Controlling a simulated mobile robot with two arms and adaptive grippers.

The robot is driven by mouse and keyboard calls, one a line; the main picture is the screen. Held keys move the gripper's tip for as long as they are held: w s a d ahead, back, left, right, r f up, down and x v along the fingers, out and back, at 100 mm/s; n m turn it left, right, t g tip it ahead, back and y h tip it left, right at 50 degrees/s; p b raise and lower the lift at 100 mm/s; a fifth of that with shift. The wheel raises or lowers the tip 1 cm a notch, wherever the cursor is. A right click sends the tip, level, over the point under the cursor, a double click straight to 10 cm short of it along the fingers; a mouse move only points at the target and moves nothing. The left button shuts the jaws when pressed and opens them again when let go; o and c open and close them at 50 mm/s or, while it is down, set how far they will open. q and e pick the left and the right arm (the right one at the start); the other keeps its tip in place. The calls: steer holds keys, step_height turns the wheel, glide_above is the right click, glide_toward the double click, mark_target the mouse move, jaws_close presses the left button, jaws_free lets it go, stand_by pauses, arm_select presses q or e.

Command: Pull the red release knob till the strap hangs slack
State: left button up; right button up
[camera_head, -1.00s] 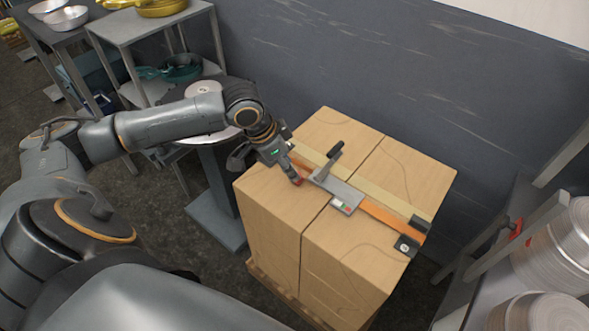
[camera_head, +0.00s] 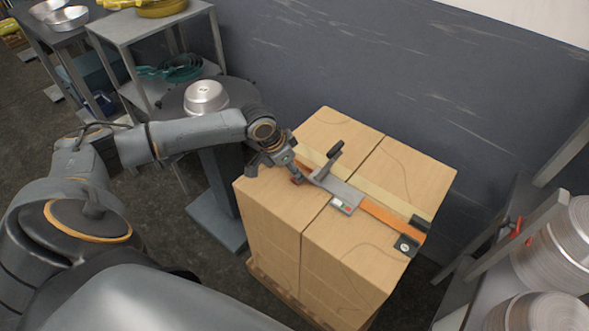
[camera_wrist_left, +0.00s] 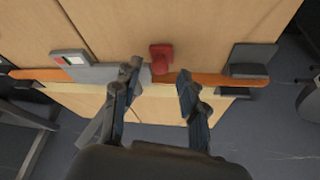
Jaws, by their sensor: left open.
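The red release knob (camera_wrist_left: 161,57) sits beside the grey ratchet buckle (camera_wrist_left: 98,73) on the strapped boxes. The orange strap (camera_head: 392,218) runs flat and straight across the box tops; it also shows in the wrist view (camera_wrist_left: 217,79). My left gripper (camera_wrist_left: 157,77) is open above the strap. Its fingertips lie either side of the knob in the picture, with the knob a little beyond them; I cannot tell whether they touch it. In the head view the left gripper (camera_head: 296,178) mostly hides the knob. My right gripper is out of view.
Cardboard boxes (camera_head: 270,215) stand on a pallet by the dark wall. A black-handled lever (camera_head: 329,158) rises from the buckle. Stacked pans (camera_head: 560,245) stand at the right.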

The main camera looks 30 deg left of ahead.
arm_select(q)
steer(key=shift+w+d+f, duration=0.1)
steer(key=shift+w+f, duration=0.1)
steer(key=shift+f, duration=0.3)
jaws_close()
